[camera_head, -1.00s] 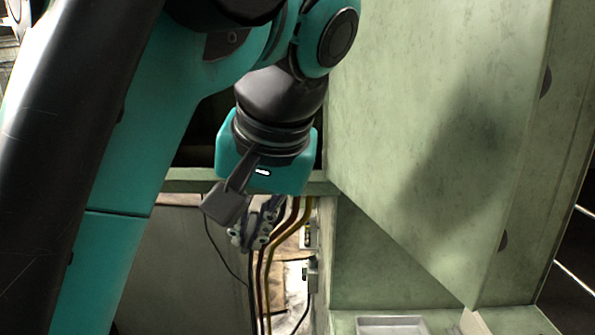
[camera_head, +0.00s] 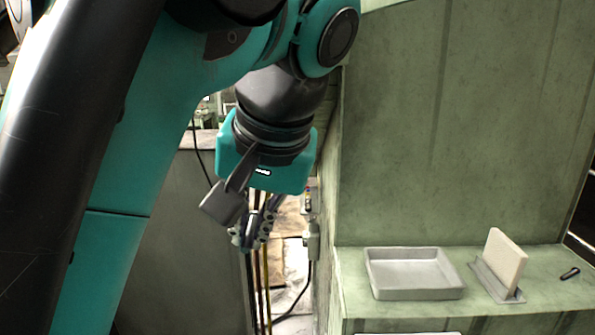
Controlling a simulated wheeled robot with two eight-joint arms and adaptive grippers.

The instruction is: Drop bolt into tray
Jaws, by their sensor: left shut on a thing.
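My left gripper (camera_head: 252,235) hangs below its teal wrist, left of the picture's middle, with its fingers shut on the bolt. The bolt is mostly hidden between the fingers, so its tilt is hard to tell. A shallow grey rectangular tray (camera_head: 414,292) sits on a green ledge to the right of the gripper and lower in the picture. The tray looks empty, and the gripper is well apart from it. My right gripper is not in view.
The green ledge (camera_head: 540,302) also holds a pale upright block (camera_head: 505,262) in a grey stand and a small dark object (camera_head: 570,273) at the right. A tall green panel (camera_head: 460,130) rises behind. Cables (camera_head: 262,290) hang below the gripper.

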